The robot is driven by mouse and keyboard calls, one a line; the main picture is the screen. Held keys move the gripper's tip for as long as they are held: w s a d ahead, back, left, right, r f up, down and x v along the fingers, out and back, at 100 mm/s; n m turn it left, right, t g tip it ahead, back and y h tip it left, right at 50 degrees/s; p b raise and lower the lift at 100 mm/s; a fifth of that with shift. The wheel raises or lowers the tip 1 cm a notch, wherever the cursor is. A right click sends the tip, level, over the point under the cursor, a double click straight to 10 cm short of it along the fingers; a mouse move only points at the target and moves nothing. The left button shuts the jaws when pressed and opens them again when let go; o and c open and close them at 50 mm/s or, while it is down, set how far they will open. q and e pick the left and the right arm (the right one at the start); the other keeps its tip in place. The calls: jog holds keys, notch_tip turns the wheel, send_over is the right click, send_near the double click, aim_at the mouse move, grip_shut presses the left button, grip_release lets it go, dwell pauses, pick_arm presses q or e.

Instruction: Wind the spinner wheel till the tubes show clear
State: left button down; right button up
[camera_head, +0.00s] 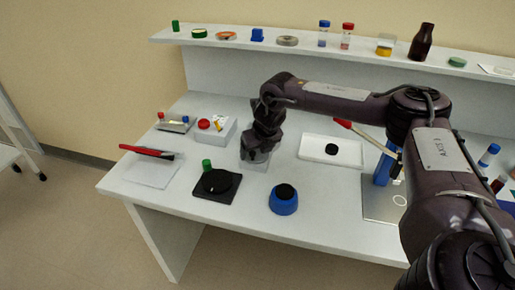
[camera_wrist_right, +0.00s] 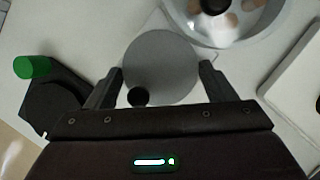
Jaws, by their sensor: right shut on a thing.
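The spinner wheel shows in the right wrist view as a plain grey disc (camera_wrist_right: 160,62) with a small black knob (camera_wrist_right: 138,97) near its lower left edge. Beyond the disc is a clear round bowl (camera_wrist_right: 190,22), cut off by the frame's top, with brownish-orange spots inside that may be tubes. I cannot tell whether they are clear. In the head view my right gripper (camera_head: 257,150) hides most of the spinner. My left gripper is not in view.
A black device (camera_head: 215,185) with a green cap (camera_head: 206,164) stands left of the gripper, and a blue round holder (camera_head: 284,204) in front. A white box with a red knob (camera_head: 204,124) is behind left, and a white tray (camera_head: 345,158) right. Bottles line the shelf.

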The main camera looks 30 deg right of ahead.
jog(key=shift+a+r+m+h+p, duration=0.2)
jog(key=shift+m+h+p, duration=0.3)
jog(key=shift+m+p, duration=0.55)
jog(key=m+g+h+p, duration=0.1)
jog(key=m+p, duration=0.1)
jog(key=m, duration=0.1)
jog(key=shift+w+a+m+p, duration=0.1)
jog(key=shift+w+m+p, duration=0.05)
jog(key=shift+m+p, duration=0.2)
jog(key=m+p, duration=0.1)
jog(key=m, duration=0.1)
jog(key=shift+w+a+m+g+h+p, duration=0.1)
jog(key=shift+m+g+h+p, duration=0.2)
jog(key=shift+m+h+p, duration=0.1)
jog(key=m+g+p, duration=0.1)
jog(key=m, duration=0.1)
jog(key=shift+w+m+h, duration=0.1)
jog(key=shift+m+h, duration=0.2)
jog(key=shift+m, duration=0.1)
jog(key=shift+w+a+f+m+g, duration=0.15)
jog(key=shift+m+g, duration=0.15)
jog(key=shift+m, duration=0.6)
jog(key=shift+m+h, duration=0.3)
jog(key=shift+m, duration=0.1)
jog(key=shift+w+f+m+g+b, duration=0.1)
jog(key=shift+m+g+b, duration=0.5)
jog(key=shift+m+b, duration=0.35)
jog(key=shift+m+g+b, duration=0.3)
jog(key=shift+m+b, duration=0.4)
jog(key=shift+m, duration=0.15)
